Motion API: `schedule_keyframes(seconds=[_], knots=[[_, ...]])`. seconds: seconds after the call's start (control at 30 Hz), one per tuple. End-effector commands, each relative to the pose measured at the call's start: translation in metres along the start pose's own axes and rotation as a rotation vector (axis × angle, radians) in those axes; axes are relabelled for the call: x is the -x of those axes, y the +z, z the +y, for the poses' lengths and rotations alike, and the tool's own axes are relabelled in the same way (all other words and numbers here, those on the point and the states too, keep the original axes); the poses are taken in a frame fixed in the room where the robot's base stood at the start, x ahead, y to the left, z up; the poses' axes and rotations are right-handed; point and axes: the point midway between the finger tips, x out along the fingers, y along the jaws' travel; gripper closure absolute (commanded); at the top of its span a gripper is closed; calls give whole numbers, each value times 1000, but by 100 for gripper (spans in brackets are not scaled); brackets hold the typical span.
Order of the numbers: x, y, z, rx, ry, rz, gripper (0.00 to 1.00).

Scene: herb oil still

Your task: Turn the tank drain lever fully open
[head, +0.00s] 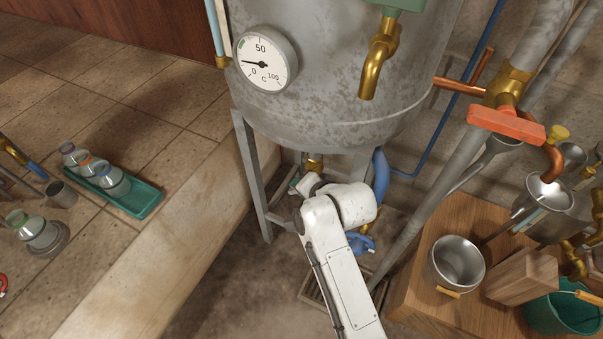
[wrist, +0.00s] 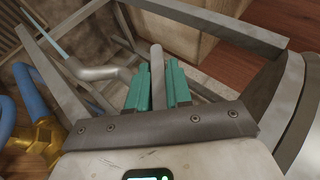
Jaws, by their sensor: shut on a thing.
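The grey tank (head: 330,90) stands on metal legs in the head view. A brass fitting (head: 314,162) shows under its bottom, partly hidden by my arm. My gripper (head: 294,183) is below the tank by that fitting, mostly covered by my wrist. In the wrist view my gripper (wrist: 159,88) has its teal fingers closed on both sides of a plain grey bar, which I take for the drain lever (wrist: 157,66). The lever's pivot is hidden, so I cannot tell how far it is turned.
The tank's leg frame (wrist: 215,22) surrounds my gripper closely. Blue hoses (wrist: 35,90) and a brass fitting (wrist: 40,137) lie at the left of the wrist view. A wooden bench (head: 415,300) with a metal cup (head: 455,264) stands at right.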

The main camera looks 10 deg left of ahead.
Motion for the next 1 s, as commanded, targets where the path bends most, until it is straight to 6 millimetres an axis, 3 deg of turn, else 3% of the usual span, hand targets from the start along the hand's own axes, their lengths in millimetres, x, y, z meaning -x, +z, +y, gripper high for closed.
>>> schedule_keyframes(seconds=[0.6, 1.0], knots=[[0, 0, 0, 210, 509, -2, 100], [-1, 0, 1, 295, 716, -2, 100]])
